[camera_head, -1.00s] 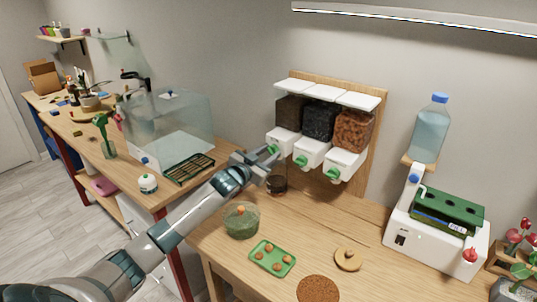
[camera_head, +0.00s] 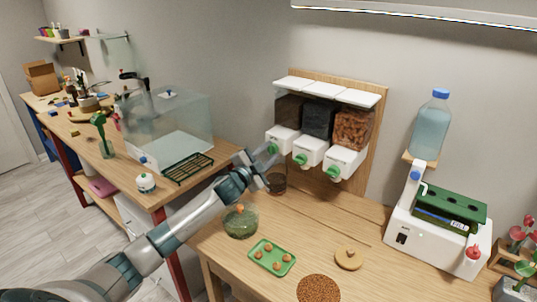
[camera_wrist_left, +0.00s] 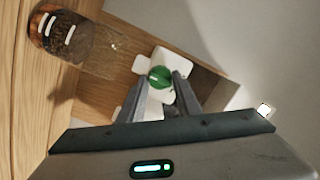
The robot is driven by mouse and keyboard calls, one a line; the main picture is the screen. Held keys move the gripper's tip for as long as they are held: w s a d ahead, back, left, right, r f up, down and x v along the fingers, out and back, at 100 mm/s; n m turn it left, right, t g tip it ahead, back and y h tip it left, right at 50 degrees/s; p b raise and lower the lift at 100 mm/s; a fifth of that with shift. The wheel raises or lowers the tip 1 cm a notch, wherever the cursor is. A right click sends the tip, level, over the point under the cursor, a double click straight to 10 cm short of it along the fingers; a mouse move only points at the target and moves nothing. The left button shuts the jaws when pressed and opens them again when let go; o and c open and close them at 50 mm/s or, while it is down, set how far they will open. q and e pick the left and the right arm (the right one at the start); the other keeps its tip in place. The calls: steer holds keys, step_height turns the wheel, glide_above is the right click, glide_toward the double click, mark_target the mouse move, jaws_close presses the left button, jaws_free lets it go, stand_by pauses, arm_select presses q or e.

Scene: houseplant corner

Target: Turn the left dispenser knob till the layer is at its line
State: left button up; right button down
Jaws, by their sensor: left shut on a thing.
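The left dispenser (camera_head: 284,139) hangs on the wall board, a white spout under a bin of dark brown material. Its green knob (camera_wrist_left: 160,77) sits between the fingers of my left gripper (camera_wrist_left: 163,98), which is shut on it; in the head view the gripper (camera_head: 268,157) partly covers the knob. A clear glass jar (camera_head: 276,185) with a dark layer stands on the table below this dispenser. In the left wrist view the jar (camera_wrist_left: 85,46) shows white marks on its side; I cannot tell which mark the layer reaches. My right gripper is out of view.
Two more dispensers with green knobs, one dark (camera_head: 318,121) and one orange-brown (camera_head: 352,130), adjoin on the right. A green tray (camera_head: 272,257), a glass bowl (camera_head: 240,222) and a cork disc (camera_head: 318,289) lie in front. A white machine (camera_head: 435,245) stands at right.

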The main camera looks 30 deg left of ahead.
arm_select(q)
steer(key=shift+f, duration=0.15)
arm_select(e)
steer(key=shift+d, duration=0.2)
arm_select(q)
steer(key=o, duration=1.1)
steer(key=shift+c, duration=0.2)
steer(key=shift+s, duration=0.15)
steer(key=shift+s, duration=0.5)
steer(key=s+b, duration=0.4)
steer(key=s, duration=1.2)
steer(key=shift+d, duration=0.45)
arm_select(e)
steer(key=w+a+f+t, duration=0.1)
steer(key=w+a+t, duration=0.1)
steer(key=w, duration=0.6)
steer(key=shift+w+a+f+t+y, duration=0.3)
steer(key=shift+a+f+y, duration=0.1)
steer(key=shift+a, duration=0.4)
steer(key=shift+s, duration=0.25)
